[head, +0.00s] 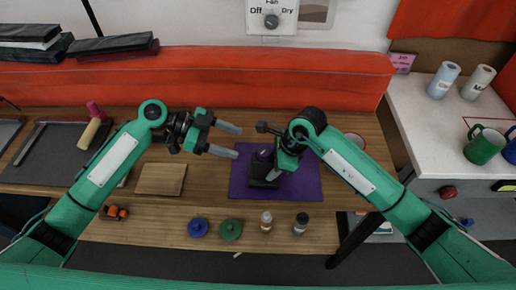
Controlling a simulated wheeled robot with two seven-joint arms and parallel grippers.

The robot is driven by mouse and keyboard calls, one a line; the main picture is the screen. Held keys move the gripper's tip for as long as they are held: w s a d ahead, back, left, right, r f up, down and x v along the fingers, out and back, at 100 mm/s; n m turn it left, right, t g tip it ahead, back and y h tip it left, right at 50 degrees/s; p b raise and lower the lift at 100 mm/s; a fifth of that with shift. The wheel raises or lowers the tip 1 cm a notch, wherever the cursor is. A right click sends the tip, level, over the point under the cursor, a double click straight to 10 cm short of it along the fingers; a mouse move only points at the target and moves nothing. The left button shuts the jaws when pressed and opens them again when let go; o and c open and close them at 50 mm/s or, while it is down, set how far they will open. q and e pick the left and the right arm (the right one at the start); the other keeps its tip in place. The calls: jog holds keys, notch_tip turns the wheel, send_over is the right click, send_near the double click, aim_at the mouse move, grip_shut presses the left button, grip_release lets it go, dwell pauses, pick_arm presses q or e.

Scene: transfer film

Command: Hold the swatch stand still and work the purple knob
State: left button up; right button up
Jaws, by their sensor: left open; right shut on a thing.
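The swatch stand (259,183) is a small black piece on the purple mat, partly covered by my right gripper. A dark purple part that looks like the purple knob (265,155) shows at its upper side, close to the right gripper. My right gripper (275,173) reaches down over the stand and is shut on it; the exact contact is partly hidden. My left gripper (232,141) is open and empty, its two grey fingers pointing right, above and left of the stand and apart from it.
The purple mat (305,186) lies on the wooden table. A wooden board (161,179) lies left of it. A blue lid-like piece (198,227), a green one (230,229) and two small bottles (266,222) (301,223) stand along the front. An orange-red padded bench (240,80) runs behind.

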aim_at(258, 150)
pick_arm(q)
jog(key=x, duration=0.8)
jog(key=shift+c, duration=0.2)
